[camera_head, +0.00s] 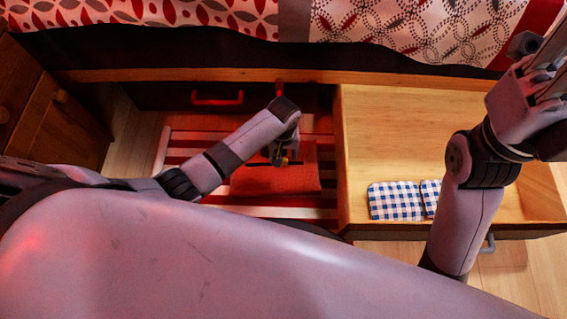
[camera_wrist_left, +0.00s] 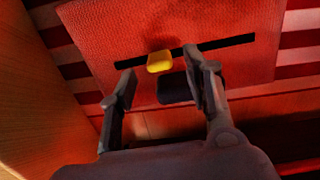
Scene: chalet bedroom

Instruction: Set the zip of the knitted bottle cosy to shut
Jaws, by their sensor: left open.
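The red knitted cosy (camera_head: 300,178) lies flat on a red-and-white striped rug below the bed. In the left wrist view the cosy (camera_wrist_left: 110,35) fills the upper middle. Its zip (camera_wrist_left: 228,42) is a dark line across the knit, with a yellow pull (camera_wrist_left: 159,62) left of the line's middle. My left gripper (camera_head: 283,160) is over the cosy. In the wrist view the left gripper (camera_wrist_left: 160,82) is open, its fingertips either side of the pull, not visibly closed on it. My right gripper (camera_head: 535,85) is raised at the upper right, far from the cosy; its jaw state is unclear.
An open wooden drawer (camera_head: 420,125) stands right of the rug, with blue-and-white checked cloth (camera_head: 395,201) inside. A red handle (camera_head: 217,98) is on the dark bed front. A wooden cabinet (camera_head: 60,125) stands at the left. The striped rug (camera_head: 190,145) surrounds the cosy.

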